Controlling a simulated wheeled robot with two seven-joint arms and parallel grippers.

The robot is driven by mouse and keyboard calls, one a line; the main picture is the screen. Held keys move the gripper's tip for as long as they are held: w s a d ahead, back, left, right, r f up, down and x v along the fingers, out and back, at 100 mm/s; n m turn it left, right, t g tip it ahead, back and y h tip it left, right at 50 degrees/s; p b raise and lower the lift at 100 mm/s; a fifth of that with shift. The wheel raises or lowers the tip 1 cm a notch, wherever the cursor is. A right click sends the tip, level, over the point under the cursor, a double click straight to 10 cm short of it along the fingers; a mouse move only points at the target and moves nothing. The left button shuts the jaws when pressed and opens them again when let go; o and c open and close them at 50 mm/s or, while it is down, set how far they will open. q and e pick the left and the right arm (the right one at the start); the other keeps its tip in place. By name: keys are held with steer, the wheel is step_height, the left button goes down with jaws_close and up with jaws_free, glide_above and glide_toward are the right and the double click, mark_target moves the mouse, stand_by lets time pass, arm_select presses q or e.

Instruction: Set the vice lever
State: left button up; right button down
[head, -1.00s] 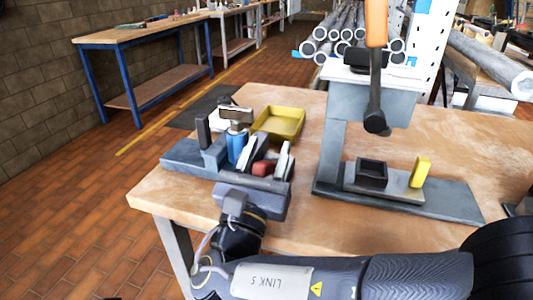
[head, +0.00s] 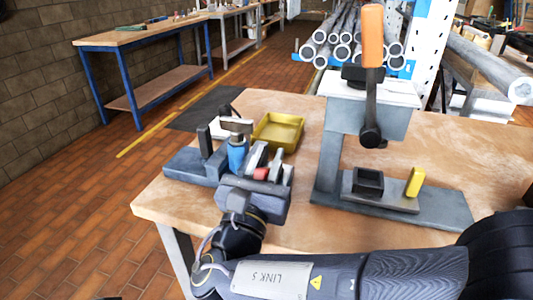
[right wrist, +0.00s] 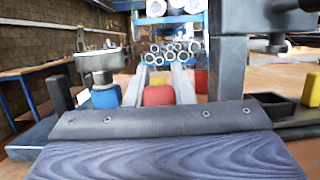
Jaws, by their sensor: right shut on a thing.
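The vice (head: 190,166) is a dark grey block on the left part of the workbench, with upright dark jaws (head: 205,141). A blue part (head: 237,152) stands at it under a pale metal piece. A red grip (head: 261,174), which looks like the lever's end, sits at the near side of the vice; it also shows in the right wrist view (right wrist: 158,96). My right gripper (head: 265,163) is shut on this red grip, one pale finger on each side. The rest of the lever is hidden by my gripper. My left gripper is not in view.
A yellow tray (head: 278,131) lies just behind the vice. A grey press (head: 345,135) with an orange-handled lever (head: 373,35) stands to the right, with a black box (head: 368,182) and yellow piece (head: 414,182) on its base. The workbench (head: 460,160) is clear behind the press.

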steer(key=w+r+g+p, duration=0.1)
steer(key=p, duration=0.3)
steer(key=w+d+r+g+y+p, duration=0.1)
steer(key=g+p, duration=0.1)
steer(key=p, duration=0.2)
steer(key=w+r+g+p, duration=0.1)
steer(key=w+g+p, duration=0.1)
steer(key=p, duration=0.3)
steer(key=shift+d+r+y, duration=0.2)
steer(key=shift+r+y, duration=0.1)
steer(key=shift+w+d+f+g+y+p, duration=0.25)
steer(key=shift+w+g+p, duration=0.65)
steer(key=shift+p, duration=1.1)
steer(key=shift+w+d+f+g+y+p, duration=0.25)
steer(key=shift+w+g+p, duration=0.6)
steer(key=shift+p, duration=1.1)
steer(key=shift+w+d+f+g+y+p, duration=0.1)
steer(key=shift+w+d+g+y+p, duration=0.25)
steer(key=shift+w+g+p, duration=1.1)
steer(key=shift+s+a+t+p, duration=0.1)
steer(key=shift+s+t+p, duration=0.35)
steer(key=shift+s, duration=0.3)
steer(key=c, duration=1.2)
jaws_free()
steer(key=shift+c, duration=0.2)
steer(key=v, duration=0.7)
steer(key=shift+s+r, duration=0.25)
steer(key=shift+s, duration=0.05)
